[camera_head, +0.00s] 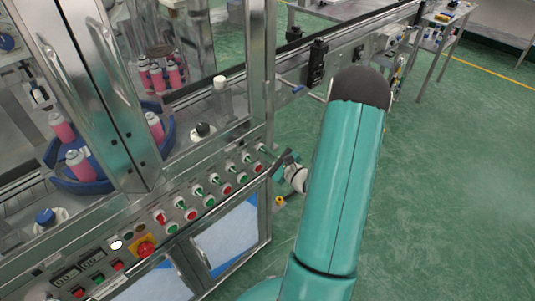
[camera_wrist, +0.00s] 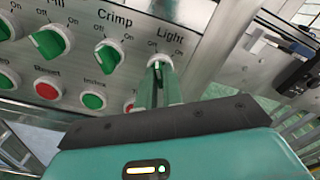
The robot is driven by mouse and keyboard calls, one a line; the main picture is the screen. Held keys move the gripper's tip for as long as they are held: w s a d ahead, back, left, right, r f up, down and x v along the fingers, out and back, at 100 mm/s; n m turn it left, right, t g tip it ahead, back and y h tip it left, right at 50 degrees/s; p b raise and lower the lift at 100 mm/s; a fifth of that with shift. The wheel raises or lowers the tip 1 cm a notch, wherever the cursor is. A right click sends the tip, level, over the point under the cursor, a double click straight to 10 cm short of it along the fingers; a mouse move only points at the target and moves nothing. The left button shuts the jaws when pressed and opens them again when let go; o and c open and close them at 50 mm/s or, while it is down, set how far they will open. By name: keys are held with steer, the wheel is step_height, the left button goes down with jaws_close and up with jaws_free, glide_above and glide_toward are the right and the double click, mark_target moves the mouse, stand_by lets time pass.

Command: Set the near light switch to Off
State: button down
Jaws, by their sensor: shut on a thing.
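The Light switch (camera_wrist: 160,61) is a rotary switch with a green handle on a white round base, under the word Light at the right end of the control panel in the wrist view. My gripper (camera_wrist: 159,77) has its narrow fingers closed on its green handle. The fingers hide part of the handle, and I cannot tell for sure which mark it points to. In the head view, my gripper (camera_head: 287,160) is at the right end of the panel, partly hidden behind my teal arm.
The Crimp switch (camera_wrist: 109,56) and Fill switch (camera_wrist: 50,41) stand left of the Light switch. Round buttons, including a red one (camera_wrist: 48,87) and a green one (camera_wrist: 93,100), lie below. A red emergency button (camera_head: 146,249) is farther left. Green floor is open at right.

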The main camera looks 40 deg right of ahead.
steer(key=c, duration=1.5)
jaws_free()
steer(key=shift+c, duration=0.2)
steer(key=s, duration=1.3)
steer(key=shift+s+d, duration=0.2)
steer(key=shift+s, duration=0.2)
